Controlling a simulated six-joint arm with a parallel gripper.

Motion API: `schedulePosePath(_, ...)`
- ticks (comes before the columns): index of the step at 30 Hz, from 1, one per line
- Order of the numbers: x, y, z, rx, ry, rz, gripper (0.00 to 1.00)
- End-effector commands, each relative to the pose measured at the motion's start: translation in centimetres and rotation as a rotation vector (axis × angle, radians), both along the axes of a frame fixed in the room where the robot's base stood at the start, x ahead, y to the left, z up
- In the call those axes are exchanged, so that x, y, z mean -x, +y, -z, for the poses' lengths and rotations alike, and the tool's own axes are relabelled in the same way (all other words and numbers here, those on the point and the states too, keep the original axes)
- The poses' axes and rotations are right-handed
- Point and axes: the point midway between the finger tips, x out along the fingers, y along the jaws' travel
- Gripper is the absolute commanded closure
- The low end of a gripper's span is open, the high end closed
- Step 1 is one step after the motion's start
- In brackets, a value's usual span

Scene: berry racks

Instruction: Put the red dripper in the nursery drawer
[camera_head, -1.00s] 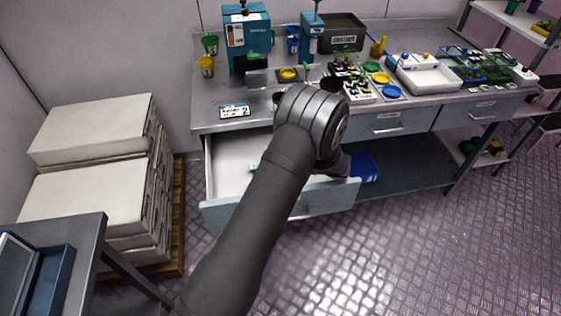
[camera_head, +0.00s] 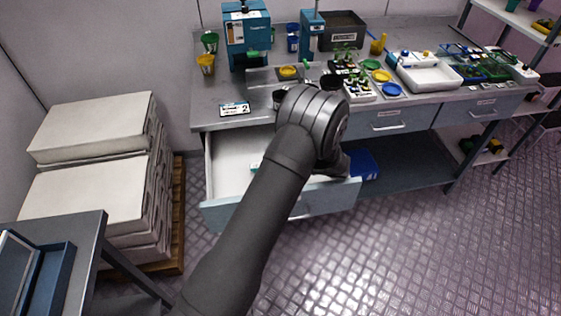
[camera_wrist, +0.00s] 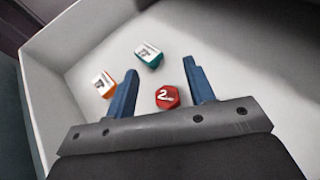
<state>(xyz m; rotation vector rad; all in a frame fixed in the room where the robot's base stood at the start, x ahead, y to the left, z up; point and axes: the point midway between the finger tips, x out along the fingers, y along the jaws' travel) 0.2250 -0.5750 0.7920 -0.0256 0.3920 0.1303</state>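The red dripper (camera_wrist: 167,97), marked with a white 2, is in the open drawer (camera_head: 226,163) and shows between my gripper's fingers (camera_wrist: 160,66) in the wrist view. The two blue fingers are apart, with a gap on both sides of the dripper. It appears to rest on the pale drawer floor; its exact height below the fingertips is hard to tell. In the head view my arm hides the gripper and the red dripper.
An orange dripper (camera_wrist: 104,84) and a teal dripper (camera_wrist: 149,54) lie in the same drawer, the orange one close beside the left finger. The drawer walls (camera_wrist: 62,62) stand around them. The bench top (camera_head: 215,92) above holds trays, seedlings and cups.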

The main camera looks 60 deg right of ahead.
Motion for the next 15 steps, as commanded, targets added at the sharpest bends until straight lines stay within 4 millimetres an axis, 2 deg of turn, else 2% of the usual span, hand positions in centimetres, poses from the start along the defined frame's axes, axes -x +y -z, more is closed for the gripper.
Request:
schedulePosePath(5, 0.0, 0.0, -0.2, 0.001, 0.000, 0.000, 0.51)
schedulePosePath(9, 0.1, 0.0, -1.5, 0.001, 0.000, 0.001, 0.51)
schedulePosePath(15, 4.4, -0.7, -3.1, 0.003, 0.001, 0.004, 0.51)
